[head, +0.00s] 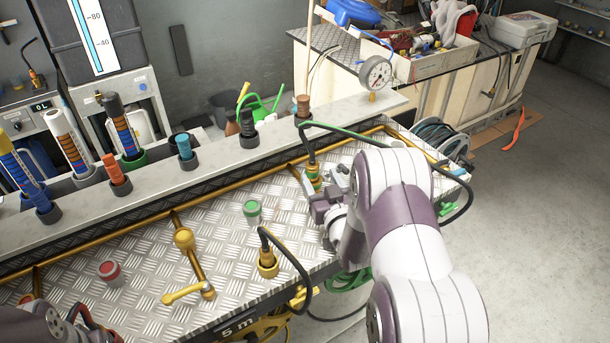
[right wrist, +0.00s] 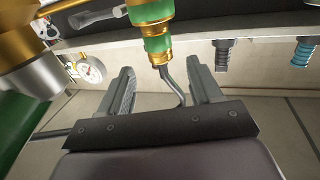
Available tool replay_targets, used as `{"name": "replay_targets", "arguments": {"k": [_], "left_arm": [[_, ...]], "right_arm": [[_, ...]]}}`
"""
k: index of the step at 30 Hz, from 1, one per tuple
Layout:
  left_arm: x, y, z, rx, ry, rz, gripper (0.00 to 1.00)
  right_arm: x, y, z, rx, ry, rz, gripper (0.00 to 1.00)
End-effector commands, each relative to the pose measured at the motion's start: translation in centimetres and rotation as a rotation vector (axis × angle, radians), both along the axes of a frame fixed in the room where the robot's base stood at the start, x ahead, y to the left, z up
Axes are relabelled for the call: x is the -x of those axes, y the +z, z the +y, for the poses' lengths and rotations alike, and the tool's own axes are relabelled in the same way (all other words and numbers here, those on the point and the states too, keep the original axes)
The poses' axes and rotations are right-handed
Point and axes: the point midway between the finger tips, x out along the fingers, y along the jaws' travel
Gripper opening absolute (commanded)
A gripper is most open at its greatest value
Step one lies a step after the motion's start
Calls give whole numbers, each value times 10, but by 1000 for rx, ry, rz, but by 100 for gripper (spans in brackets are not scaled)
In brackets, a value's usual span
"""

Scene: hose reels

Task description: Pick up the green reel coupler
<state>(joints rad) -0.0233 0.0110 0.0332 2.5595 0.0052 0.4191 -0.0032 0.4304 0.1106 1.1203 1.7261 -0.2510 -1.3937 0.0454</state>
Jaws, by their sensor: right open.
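The green reel coupler (head: 314,178) is a green and brass fitting with a dark hose arching from it, upright on the tread-plate bench top near the brass rail. My right gripper (head: 318,203) is open beside it, on its near side. In the right wrist view, the coupler (right wrist: 153,28) lies in line with the gap between the two spread fingers of the right gripper (right wrist: 162,88), with clear room on both sides. Contact does not show. Only part of my left arm (head: 50,325) shows at the bottom left; its jaw state is unclear.
A green-topped cup (head: 252,211), a red-topped cup (head: 110,272) and a brass hose fitting (head: 267,262) stand on the bench top. A brass valve (head: 184,239) rises between them. A pressure gauge (head: 376,74) stands on the ledge behind. Bare plate lies left of the right gripper.

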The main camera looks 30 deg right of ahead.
Motion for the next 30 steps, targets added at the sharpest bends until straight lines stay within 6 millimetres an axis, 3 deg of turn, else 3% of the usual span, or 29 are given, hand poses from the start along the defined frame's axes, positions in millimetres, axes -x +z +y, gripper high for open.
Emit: {"name": "replay_targets", "arguments": {"k": [12,19,20,25,30], "left_arm": [[0,8,0,0,0,1,41],[0,7,0,0,0,1,41],[0,7,0,0,0,1,41],[0,7,0,0,0,1,41],[0,7,0,0,0,1,41]], "right_arm": [[-60,0,-11,-1,0,2,64],[-63,0,-12,-1,-1,1,64],[-63,0,-12,-1,-1,2,57],[-62,0,-11,0,-1,2,3],[-62,0,-11,0,-1,1,2]]}}
